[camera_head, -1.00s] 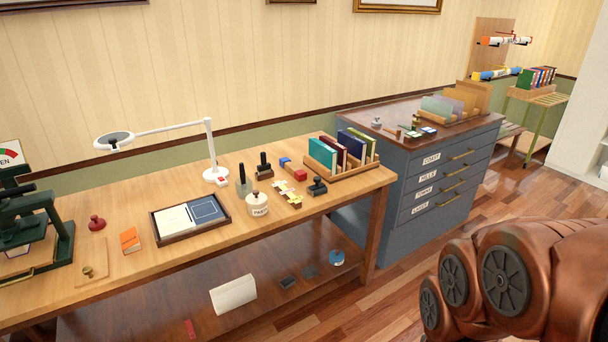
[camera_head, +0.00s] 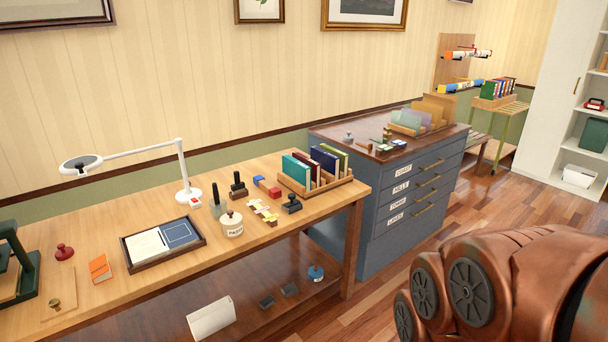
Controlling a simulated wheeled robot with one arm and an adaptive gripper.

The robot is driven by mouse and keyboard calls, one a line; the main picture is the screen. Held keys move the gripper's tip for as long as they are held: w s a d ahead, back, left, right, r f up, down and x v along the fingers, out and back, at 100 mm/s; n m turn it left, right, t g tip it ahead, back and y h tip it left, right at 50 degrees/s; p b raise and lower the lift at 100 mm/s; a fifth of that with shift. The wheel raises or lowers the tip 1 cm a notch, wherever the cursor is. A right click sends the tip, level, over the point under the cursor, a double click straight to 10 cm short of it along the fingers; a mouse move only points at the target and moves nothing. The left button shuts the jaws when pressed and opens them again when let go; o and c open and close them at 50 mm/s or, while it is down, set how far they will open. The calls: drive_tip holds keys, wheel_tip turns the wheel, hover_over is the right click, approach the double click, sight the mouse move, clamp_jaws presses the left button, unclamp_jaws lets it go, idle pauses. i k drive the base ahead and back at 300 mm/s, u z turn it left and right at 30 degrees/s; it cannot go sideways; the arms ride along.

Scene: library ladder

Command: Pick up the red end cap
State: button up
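I cannot tell for certain which red piece is the end cap. A dark red round piece with a knob (camera_head: 64,252) stands on the left of the wooden workbench (camera_head: 100,300). A small block (camera_head: 267,187), red at its right end and blue at its left, lies near the book rack. On the far wall rack, a white tube (camera_head: 467,55) shows orange-red at its left end and red parts along it; a blue, white and yellow tube (camera_head: 461,87) is below. My gripper is not in view; only copper-coloured parts of my arm fill the lower right.
The bench holds a lamp (camera_head: 186,170), a tray (camera_head: 163,240), a paste pot (camera_head: 232,225) and a book rack (camera_head: 314,184). A grey drawer cabinet (camera_head: 365,235) with small items on top stands beside it. The wooden floor (camera_head: 500,205) is open to the right.

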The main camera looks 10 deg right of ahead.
sight(275, 193)
drive_tip(key=u, duration=0.15)
drive_tip(key=i, duration=0.5)
drive_tip(key=u, duration=0.7)
drive_tip(key=i, duration=1.65)
drive_tip(key=u, duration=0.2)
